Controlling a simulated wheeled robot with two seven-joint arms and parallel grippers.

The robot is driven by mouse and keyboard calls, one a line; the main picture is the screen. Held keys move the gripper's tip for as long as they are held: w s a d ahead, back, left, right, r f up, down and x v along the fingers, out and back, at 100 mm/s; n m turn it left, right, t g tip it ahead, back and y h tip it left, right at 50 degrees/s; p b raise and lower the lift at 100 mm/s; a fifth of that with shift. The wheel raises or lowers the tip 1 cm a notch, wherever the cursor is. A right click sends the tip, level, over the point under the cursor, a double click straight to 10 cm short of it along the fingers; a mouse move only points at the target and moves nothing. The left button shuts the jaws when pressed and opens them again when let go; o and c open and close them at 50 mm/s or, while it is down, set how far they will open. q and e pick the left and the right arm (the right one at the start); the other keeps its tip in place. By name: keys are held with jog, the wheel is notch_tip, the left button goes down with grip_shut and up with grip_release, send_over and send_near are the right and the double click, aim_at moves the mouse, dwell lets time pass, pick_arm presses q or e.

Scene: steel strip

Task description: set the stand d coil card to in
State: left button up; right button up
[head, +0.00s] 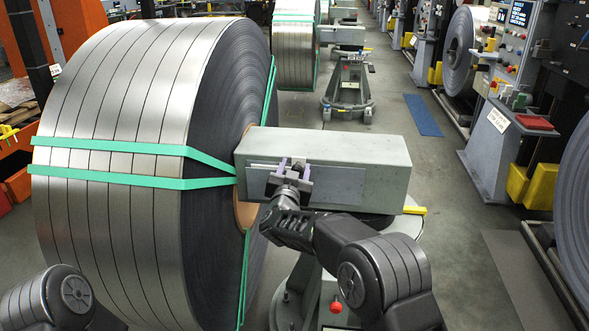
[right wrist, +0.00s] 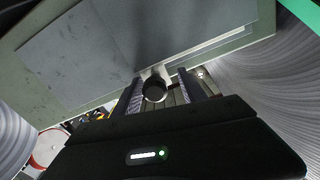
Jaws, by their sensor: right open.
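A pale green-grey stand arm (head: 375,150) sticks out from the bore of a large banded steel coil (head: 110,100). A flat grey card (head: 340,186) lies along its near side, in a slot whose lighter strip shows left of the card. In the right wrist view the card (right wrist: 85,55) ends near a small round knob (right wrist: 155,88). My right gripper (head: 293,170) is at the card's left part; its open fingers (right wrist: 158,90) are on either side of the knob. Whether they touch it I cannot tell. No stand letter is readable. My left gripper is out of view.
A red button (head: 336,306) is on the stand below my right arm. More coils (head: 294,45) and a wheeled stand (head: 347,90) are behind. Control cabinets (head: 510,50) line the right side. The aisle floor (head: 440,190) between is mostly clear.

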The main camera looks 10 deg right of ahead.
jog(key=shift+s, duration=0.15)
jog(key=v, duration=0.7)
jog(key=shift+s+b, duration=0.3)
jog(key=shift+b, duration=0.1)
jog(key=shift+a, duration=0.15)
